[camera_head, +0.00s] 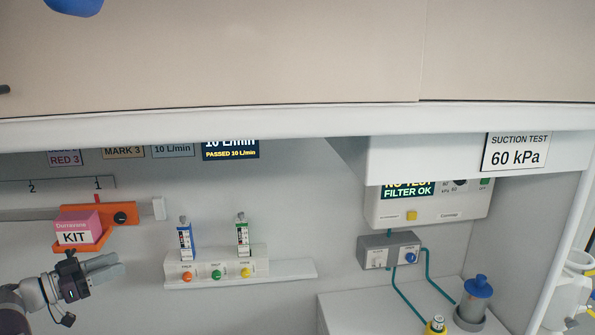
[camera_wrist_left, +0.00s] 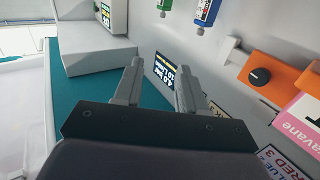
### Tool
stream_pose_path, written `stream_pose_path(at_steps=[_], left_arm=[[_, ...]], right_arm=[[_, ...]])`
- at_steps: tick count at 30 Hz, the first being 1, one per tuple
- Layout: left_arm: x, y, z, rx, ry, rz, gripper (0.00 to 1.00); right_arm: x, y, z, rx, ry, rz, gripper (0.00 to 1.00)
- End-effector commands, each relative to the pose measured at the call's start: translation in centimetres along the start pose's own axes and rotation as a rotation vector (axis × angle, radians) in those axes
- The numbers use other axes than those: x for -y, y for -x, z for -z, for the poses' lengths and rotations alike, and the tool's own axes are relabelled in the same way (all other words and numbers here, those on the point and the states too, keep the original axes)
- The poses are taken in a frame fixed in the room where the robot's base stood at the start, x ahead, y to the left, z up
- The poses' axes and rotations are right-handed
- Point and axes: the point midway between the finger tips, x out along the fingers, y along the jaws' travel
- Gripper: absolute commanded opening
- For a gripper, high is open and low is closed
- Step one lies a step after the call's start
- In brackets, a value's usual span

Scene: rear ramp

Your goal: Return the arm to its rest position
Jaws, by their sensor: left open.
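My left gripper (camera_head: 106,270) is at the lower left of the head view, just below and right of the orange holder (camera_head: 84,247) with the pink kit box (camera_head: 78,228). In the left wrist view, its two fingers (camera_wrist_left: 158,88) stand apart with nothing between them. A dark screen with yellow text shows in the background between the fingers. The pink box (camera_wrist_left: 303,118) and the orange holder (camera_wrist_left: 282,82) are at the right of that view, apart from the fingers. My right gripper is in neither view.
A small shelf (camera_head: 290,270) carries a blue-labelled vial (camera_head: 185,242) and a green-labelled vial (camera_head: 242,238). A suction unit (camera_head: 428,205), teal tubes and a blue-lidded canister (camera_head: 472,302) are at the right. A cabinet (camera_head: 250,55) overhangs the wall.

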Motion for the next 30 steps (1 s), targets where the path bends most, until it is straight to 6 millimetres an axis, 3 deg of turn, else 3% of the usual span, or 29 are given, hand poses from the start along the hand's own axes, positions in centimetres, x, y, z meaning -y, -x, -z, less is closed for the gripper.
stream_pose_path(at_steps=[5,14,17,19,20,23,26,27,29,30], left_arm=[[3.5,0.3,-0.6,0.017,-0.124,0.177,0.41],[10.0,3.6,-5.2,0.105,-0.120,0.650,0.41],[10.7,4.4,-7.5,0.215,-0.062,0.830,0.41],[9.8,4.6,-9.6,0.332,0.004,0.939,0.41],[8.9,4.6,-10.6,0.394,0.041,0.979,0.41],[3.1,4.0,-14.2,0.652,0.196,1.055,0.41],[-6.2,3.1,-16.9,0.921,0.361,1.027,0.41],[-10.3,2.8,-17.5,1.019,0.423,0.995,0.41],[-16.7,2.5,-18.0,1.151,0.506,0.931,0.41],[-20.8,2.5,-18.1,1.228,0.555,0.884,0.41]], right_arm=[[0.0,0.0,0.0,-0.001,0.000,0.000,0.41],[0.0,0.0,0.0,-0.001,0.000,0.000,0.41],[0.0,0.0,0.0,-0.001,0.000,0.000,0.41],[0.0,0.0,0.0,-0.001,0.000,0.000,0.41],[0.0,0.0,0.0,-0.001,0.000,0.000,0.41],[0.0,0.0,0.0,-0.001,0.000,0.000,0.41],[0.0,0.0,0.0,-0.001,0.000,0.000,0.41],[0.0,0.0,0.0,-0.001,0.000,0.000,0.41],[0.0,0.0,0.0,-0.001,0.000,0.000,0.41],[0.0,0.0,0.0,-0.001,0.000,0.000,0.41]])
